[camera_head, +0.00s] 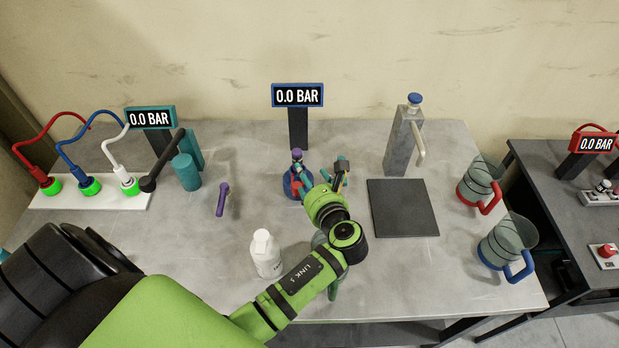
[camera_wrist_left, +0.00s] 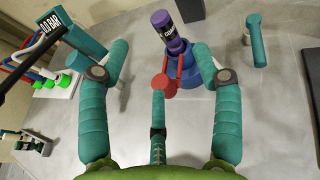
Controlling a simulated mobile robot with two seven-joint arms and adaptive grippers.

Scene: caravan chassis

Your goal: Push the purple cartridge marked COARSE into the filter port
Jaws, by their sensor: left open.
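The purple cartridge (camera_head: 297,155) stands on top of the blue filter port (camera_head: 294,186), at the middle of the table. Part of a white label shows on the cartridge (camera_wrist_left: 173,33) in the left wrist view, where it leans over the blue port (camera_wrist_left: 198,98); I cannot tell how deep it sits. A red lever-like part (camera_wrist_left: 164,84) is beside it. My left gripper (camera_head: 325,172) is just right of the port, its teal fingers spread and empty. In the wrist view the gripper (camera_wrist_left: 159,58) has the cartridge beyond its fingers. My right gripper is not in view.
A dark mat (camera_head: 402,208), a tap (camera_head: 404,138) and two jugs (camera_head: 483,180) are on the right. A gauge (camera_head: 298,96) stands behind the port.

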